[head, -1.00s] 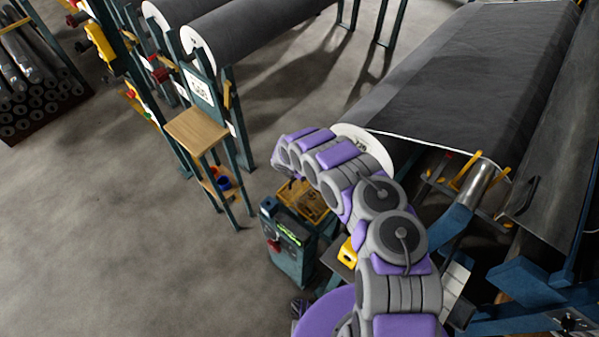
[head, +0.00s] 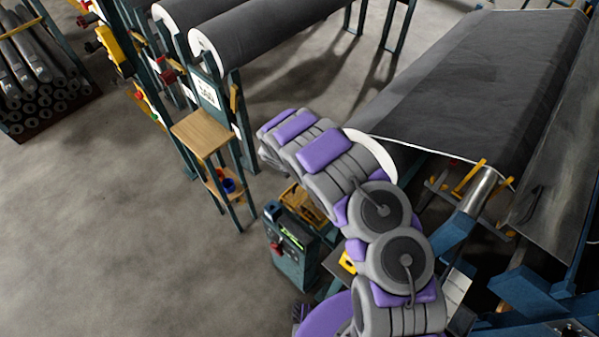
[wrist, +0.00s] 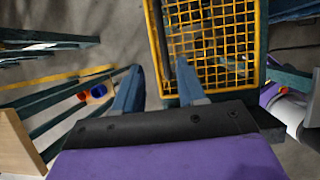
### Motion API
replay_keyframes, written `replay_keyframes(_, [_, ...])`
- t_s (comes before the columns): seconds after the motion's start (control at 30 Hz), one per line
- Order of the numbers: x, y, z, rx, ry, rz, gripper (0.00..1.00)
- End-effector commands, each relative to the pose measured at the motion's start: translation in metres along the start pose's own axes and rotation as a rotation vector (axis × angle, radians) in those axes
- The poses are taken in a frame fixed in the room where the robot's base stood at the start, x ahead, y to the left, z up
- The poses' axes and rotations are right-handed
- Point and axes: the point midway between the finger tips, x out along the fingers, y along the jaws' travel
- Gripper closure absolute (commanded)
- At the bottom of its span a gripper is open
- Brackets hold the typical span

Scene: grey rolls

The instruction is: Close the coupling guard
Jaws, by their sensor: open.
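The coupling guard appears as a yellow wire-mesh panel with a yellow frame (wrist: 208,45) at the top of the wrist view, right of centre. A dark bar runs along its left side. In the head view, part of the yellow guard (head: 301,202) shows just left of my arm, behind the control cabinet. I cannot tell how far the guard stands open. My gripper (wrist: 157,82) is open, with two blue-grey fingers apart and nothing seen between them. Its right finger overlaps the mesh's lower left part in the picture; contact is unclear. In the head view my arm hides the gripper.
A teal control cabinet (head: 290,245) with a green display stands below the guard. A wooden shelf stand (head: 203,133) with red and blue cups is to the left. A large roller with a dark belt (head: 470,80) lies to the right. Open floor (head: 90,230) spreads at left.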

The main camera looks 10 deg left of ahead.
Motion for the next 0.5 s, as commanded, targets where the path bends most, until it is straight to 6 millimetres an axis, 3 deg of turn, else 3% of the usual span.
replay_keyframes(0.2, [-0.036, 0.002, 0.0, -0.002, -0.002, 0.002, 0.6])
replay_keyframes(0.5, [-0.053, 0.0, -0.001, -0.002, 0.001, -0.003, 0.6])
